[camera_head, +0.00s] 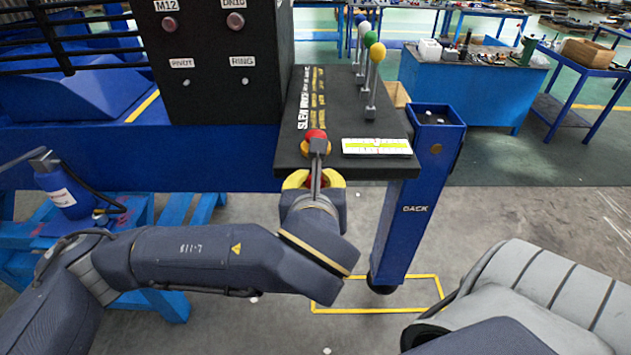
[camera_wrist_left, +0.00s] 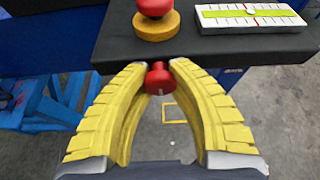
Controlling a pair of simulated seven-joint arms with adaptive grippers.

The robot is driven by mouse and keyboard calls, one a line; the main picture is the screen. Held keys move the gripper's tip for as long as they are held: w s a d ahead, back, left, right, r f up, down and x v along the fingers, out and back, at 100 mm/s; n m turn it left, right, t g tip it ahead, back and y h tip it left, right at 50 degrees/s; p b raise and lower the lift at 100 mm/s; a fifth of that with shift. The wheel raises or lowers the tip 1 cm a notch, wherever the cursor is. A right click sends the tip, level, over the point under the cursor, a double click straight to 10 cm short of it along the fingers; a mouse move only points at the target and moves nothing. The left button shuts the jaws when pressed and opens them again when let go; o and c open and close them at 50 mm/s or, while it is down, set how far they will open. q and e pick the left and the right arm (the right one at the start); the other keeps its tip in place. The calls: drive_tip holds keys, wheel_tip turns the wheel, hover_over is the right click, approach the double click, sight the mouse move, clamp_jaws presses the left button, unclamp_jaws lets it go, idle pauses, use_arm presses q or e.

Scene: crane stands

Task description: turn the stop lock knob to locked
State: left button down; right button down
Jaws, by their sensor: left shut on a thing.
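A small red knob (camera_wrist_left: 158,77) sits at the front edge of the black console (camera_wrist_left: 105,45), with a short pale mark low on its face. My left gripper (camera_wrist_left: 160,68) has its yellow fingers on both sides of the knob and is shut on it. In the head view the left gripper (camera_head: 315,180) is at the console's front edge and hides the knob. A red mushroom button (camera_wrist_left: 155,7) on a yellow collar (camera_wrist_left: 156,26) stands on the console just behind the knob; the button also shows in the head view (camera_head: 316,134). My right gripper is out of view.
A white level scale with a yellow-green strip (camera_head: 376,147) lies right of the button. Levers with coloured balls (camera_head: 377,53) stand behind it. A black panel box (camera_head: 222,65) rises at the left. A blue post (camera_head: 410,215) stands at the right.

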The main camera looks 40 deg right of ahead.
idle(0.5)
use_arm(q)
drive_tip(key=c, duration=1)
unclamp_jaws()
drive_tip(key=shift+o, duration=0.2)
drive_tip(key=v, duration=0.7)
drive_tip(key=shift+s+d, duration=0.15)
drive_tip(key=shift+r, duration=0.15)
